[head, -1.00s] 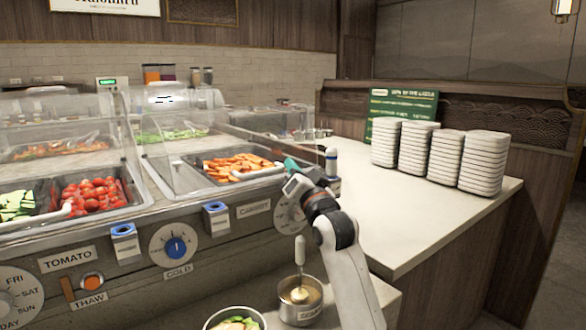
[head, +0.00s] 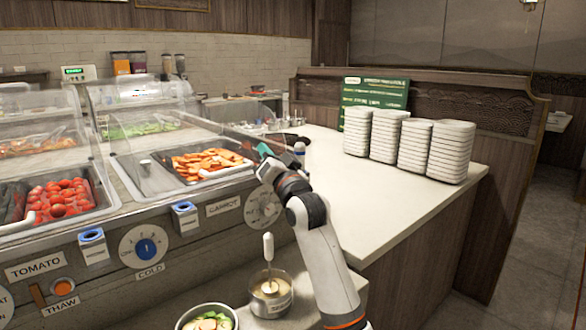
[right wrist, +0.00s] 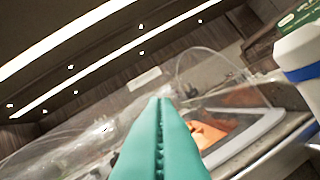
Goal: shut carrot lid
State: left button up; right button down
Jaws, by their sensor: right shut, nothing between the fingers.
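The carrot well (head: 150,180) holds orange carrot pieces (head: 205,162) behind the CARROT label (head: 223,206). Its clear lid is hard to make out; a white handle (head: 225,172) lies by the well's front rim. In the right wrist view a clear curved panel (right wrist: 215,75) rises behind the carrots (right wrist: 207,132). My right gripper (head: 263,151), with teal fingers, is shut and empty, just right of the handle and apart from it. Its closed fingers fill the lower middle of the wrist view (right wrist: 160,125). My left gripper is out of view.
Several stacks of white plates (head: 400,145) stand on the counter (head: 370,190). A sauce pot (head: 270,297) and a bowl (head: 207,320) sit below. A tomato well is at left.

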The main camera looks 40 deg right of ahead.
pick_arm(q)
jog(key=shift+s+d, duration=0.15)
pick_arm(e)
jog(key=r+v, duration=0.1)
jog(key=v, duration=0.8)
jog(key=shift+s+d, duration=0.2)
jog(key=shift+s, duration=0.4)
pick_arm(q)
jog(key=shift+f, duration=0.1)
pick_arm(e)
jog(key=shift+f, duration=0.2)
